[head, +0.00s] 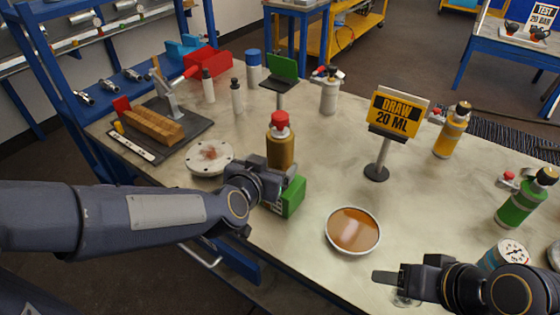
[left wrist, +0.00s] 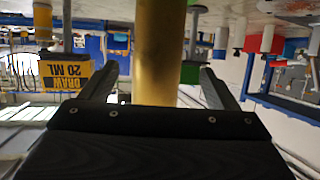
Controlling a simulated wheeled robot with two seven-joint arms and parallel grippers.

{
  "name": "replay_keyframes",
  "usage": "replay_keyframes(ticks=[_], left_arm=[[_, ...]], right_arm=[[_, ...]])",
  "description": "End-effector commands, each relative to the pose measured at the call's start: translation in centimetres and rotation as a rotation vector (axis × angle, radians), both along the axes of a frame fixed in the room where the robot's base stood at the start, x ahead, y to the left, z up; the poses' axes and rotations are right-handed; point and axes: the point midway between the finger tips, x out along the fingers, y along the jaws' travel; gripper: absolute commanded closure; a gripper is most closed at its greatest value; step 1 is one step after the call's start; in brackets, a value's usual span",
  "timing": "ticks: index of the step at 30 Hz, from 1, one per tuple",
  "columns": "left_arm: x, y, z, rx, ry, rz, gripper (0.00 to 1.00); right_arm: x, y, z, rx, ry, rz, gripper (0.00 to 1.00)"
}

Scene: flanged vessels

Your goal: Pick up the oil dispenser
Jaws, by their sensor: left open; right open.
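An amber bottle with a red cap (head: 281,143) stands upright on the table left of the middle; I take it as the oil dispenser, though no label on it can be read. My left gripper (head: 288,176) is just in front of its lower part and hides its base. In the left wrist view, a yellow-amber cylinder (left wrist: 158,45) stands between and beyond the open fingers (left wrist: 158,84), with space on both sides. My right gripper (head: 392,276) is open and empty over the table's right front, away from the bottle.
A green box (head: 290,197) sits close by my left gripper. A dish of brown liquid (head: 353,230) lies to the right, a flanged disc (head: 209,158) to the left. A "DRAW 20 ML" sign (head: 392,115) and other dispensers, amber (head: 451,132) and green (head: 520,202), stand further right.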

Motion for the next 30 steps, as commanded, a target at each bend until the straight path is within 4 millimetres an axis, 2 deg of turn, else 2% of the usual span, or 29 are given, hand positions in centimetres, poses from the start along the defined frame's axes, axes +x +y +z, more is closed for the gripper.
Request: replay_keyframes(ticks=[9, 13, 22, 23, 30], left_arm=[[3.3, -1.5, -2.5, -0.001, 0.003, 0.001, 0.18], [4.8, -2.1, -3.0, -0.003, 0.004, 0.001, 0.18], [5.3, -2.3, -3.0, -0.004, 0.004, -0.001, 0.18], [5.3, -2.3, -3.0, -0.004, 0.004, -0.001, 0.19], [5.3, -2.3, -3.0, -0.004, 0.004, -0.001, 0.51]], right_arm=[[0.0, 0.0, -1.7, 0.000, 0.000, 0.000, 0.45], [0.0, 0.0, -1.9, 0.000, 0.000, 0.000, 0.45], [0.0, 0.0, -1.9, 0.000, 0.000, 0.000, 0.45], [0.0, 0.0, -1.9, 0.000, 0.000, 0.000, 0.45], [0.0, 0.0, -1.9, 0.000, 0.000, 0.000, 0.45]])
